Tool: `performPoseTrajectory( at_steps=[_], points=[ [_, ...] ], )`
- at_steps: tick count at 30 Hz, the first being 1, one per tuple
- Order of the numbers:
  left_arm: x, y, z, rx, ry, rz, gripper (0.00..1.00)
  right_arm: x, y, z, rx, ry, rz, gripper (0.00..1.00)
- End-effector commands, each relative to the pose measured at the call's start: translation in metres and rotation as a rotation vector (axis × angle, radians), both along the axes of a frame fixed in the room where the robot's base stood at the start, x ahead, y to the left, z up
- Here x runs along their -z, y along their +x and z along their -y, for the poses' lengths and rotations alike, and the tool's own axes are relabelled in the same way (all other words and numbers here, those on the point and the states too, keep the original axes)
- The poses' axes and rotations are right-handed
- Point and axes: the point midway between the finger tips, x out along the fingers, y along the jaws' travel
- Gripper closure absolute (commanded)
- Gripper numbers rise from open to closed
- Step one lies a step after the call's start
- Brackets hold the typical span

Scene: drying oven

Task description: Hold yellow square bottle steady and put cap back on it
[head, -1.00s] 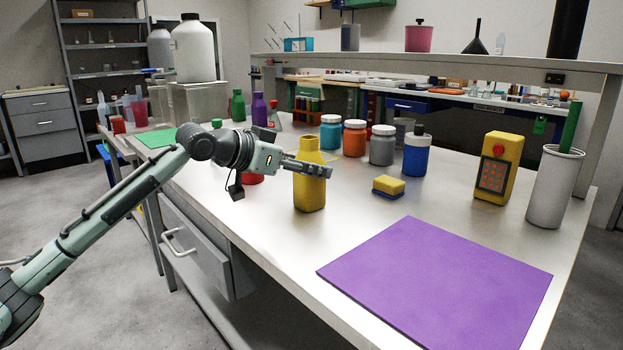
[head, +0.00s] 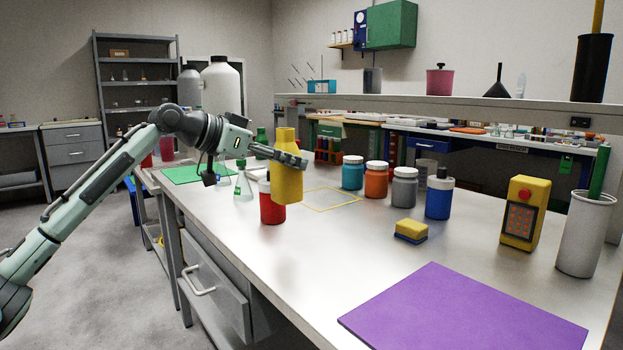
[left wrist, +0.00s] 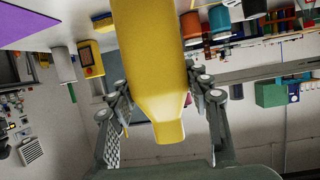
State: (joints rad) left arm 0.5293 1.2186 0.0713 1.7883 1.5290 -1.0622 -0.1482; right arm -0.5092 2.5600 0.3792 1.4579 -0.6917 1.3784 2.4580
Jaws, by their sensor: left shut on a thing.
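The yellow square bottle (head: 287,184) is in my left gripper (head: 290,157), which is shut around its upper body. The bottle is upright in the head view and appears raised above the bench. Its neck points up and no cap shows on it. In the left wrist view, the bottle (left wrist: 152,60) lies between both fingers with its neck toward the bottom of the picture. I cannot pick out its cap in these frames. My right gripper is not in view.
A red bottle (head: 267,208) stands partly behind the yellow one. Blue, orange and grey jars, a blue bottle (head: 439,199), and a yellow sponge (head: 410,230) stand to the right. A yellow square outline (head: 334,207) and purple mat (head: 470,318) lie on the bench.

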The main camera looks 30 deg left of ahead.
Motion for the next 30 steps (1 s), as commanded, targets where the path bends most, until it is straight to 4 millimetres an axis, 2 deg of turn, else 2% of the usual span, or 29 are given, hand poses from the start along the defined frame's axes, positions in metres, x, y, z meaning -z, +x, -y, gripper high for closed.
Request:
performPoseTrajectory(
  at_steps=[3, 6, 17, 18, 27, 30],
  points=[
    [-0.008, -0.004, -0.013, -0.002, 0.0, 0.0, 0.79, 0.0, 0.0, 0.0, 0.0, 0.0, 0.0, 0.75],
    [-0.011, -0.005, -0.018, -0.001, 0.002, 0.0, 0.79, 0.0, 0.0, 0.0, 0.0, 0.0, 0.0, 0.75],
    [-0.013, -0.006, -0.02, 0.0, 0.001, -0.001, 0.79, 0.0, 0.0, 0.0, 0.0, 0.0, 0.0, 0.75],
    [-0.013, -0.006, -0.02, 0.0, 0.001, -0.001, 0.53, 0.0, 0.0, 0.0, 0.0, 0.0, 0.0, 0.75],
    [-0.013, -0.006, -0.02, 0.0, 0.001, -0.001, 0.9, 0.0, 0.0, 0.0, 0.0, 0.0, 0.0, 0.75],
    [-0.013, -0.006, -0.02, 0.0, 0.001, 0.0, 1.0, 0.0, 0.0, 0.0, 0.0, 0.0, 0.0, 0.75]
  ],
)
